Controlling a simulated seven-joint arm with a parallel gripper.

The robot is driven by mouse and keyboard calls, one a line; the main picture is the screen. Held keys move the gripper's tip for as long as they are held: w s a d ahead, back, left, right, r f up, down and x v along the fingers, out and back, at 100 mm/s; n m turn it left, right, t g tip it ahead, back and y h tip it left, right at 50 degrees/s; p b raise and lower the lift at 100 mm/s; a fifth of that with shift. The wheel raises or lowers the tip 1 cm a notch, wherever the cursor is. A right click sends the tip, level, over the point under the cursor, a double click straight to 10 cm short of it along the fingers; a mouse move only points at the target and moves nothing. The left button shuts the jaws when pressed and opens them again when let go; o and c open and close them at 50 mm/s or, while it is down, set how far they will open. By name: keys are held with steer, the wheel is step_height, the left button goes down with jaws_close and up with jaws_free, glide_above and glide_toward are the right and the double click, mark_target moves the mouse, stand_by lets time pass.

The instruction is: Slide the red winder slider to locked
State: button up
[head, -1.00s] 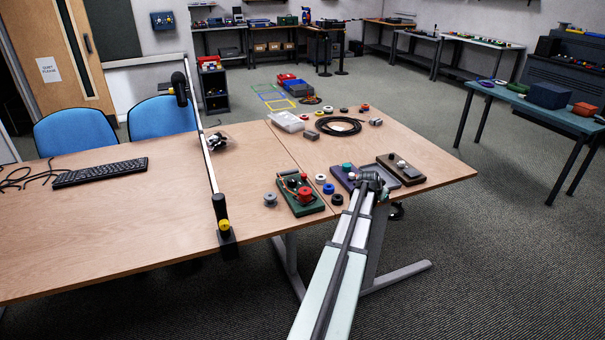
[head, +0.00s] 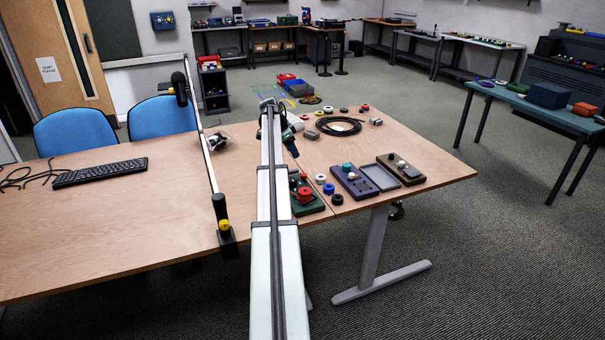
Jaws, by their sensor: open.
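The red winder appears to be the dark green box with a red spool (head: 305,194) on top, near the table's front edge in the head view. My arm covers its left part. Its slider is too small to make out, so I cannot tell its position. My gripper (head: 293,152) hangs in the air at the end of my arm, pointing down, behind the red winder in the picture and apart from it. It is open, and I see nothing held in it.
Small spools (head: 328,188) lie between. A black cable coil (head: 338,126) lies farther back. A keyboard (head: 100,172) lies left.

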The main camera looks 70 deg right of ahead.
mark_target(304, 175)
steer(key=x, duration=1.3)
steer(key=shift+w+a+f, duration=0.1)
steer(key=shift+f, duration=0.25)
jaws_close()
